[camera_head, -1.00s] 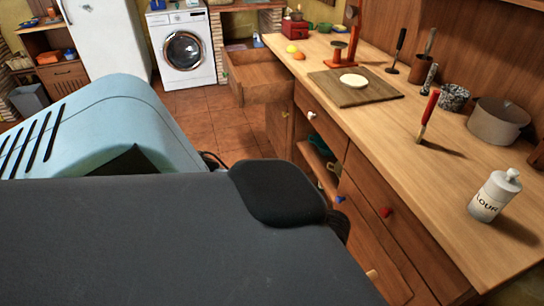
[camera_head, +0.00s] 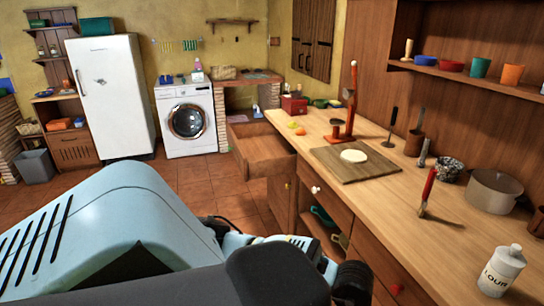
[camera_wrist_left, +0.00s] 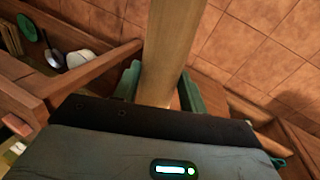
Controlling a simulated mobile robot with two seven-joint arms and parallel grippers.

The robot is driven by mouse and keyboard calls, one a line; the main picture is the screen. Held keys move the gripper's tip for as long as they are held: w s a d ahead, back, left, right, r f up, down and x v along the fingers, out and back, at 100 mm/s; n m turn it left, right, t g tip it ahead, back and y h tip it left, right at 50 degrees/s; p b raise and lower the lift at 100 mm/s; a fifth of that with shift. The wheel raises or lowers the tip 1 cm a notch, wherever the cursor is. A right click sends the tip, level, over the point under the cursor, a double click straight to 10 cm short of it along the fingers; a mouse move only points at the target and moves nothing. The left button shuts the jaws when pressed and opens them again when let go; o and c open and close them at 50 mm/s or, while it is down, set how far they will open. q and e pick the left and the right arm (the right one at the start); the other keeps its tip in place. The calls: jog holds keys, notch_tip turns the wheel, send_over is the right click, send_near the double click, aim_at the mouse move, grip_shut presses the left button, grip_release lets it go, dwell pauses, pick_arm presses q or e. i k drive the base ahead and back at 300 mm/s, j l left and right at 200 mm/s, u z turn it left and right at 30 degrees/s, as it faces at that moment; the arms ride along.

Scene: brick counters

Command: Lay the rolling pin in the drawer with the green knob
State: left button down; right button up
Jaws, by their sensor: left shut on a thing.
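The rolling pin (camera_wrist_left: 172,45), a pale wooden cylinder, runs up from between the green fingers of my left gripper (camera_wrist_left: 159,88) in the left wrist view. The gripper is shut on it. In the head view, my own arm covers most of the lower left, and I cannot make out the pin there. A wooden drawer (camera_head: 262,152) stands pulled open at the far end of the counter. Its inside looks empty, and its knob is hidden from this side. I cannot identify a green knob for certain. My right gripper is not in view.
The counter (camera_head: 400,195) holds a cutting board (camera_head: 354,163), a pot (camera_head: 494,192) and a flour jar (camera_head: 501,270). Below are a drawer with a white knob (camera_head: 315,189), one with a red knob (camera_head: 396,288), and an open shelf with dishes. Tiled floor (camera_head: 190,180) lies beyond.

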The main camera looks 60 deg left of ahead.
aim_at(260, 153)
jog(key=j+u, duration=0.1)
jog(key=j, duration=0.45)
jog(key=i+j+u, duration=0.15)
jog(key=j, duration=0.4)
jog(key=j+u, duration=0.1)
jog(key=j, duration=0.45)
jog(key=i+j+u, duration=0.15)
jog(key=j, duration=0.4)
jog(key=i+j+u, duration=0.1)
jog(key=j, duration=0.4)
jog(key=i+j+u, duration=0.15)
jog(key=j, duration=0.35)
jog(key=i+j+u, duration=0.1)
jog(key=j, duration=0.4)
jog(key=i+j+u, duration=0.15)
jog(key=i+j, duration=0.15)
jog(key=j, duration=0.15)
jog(key=i, duration=1)
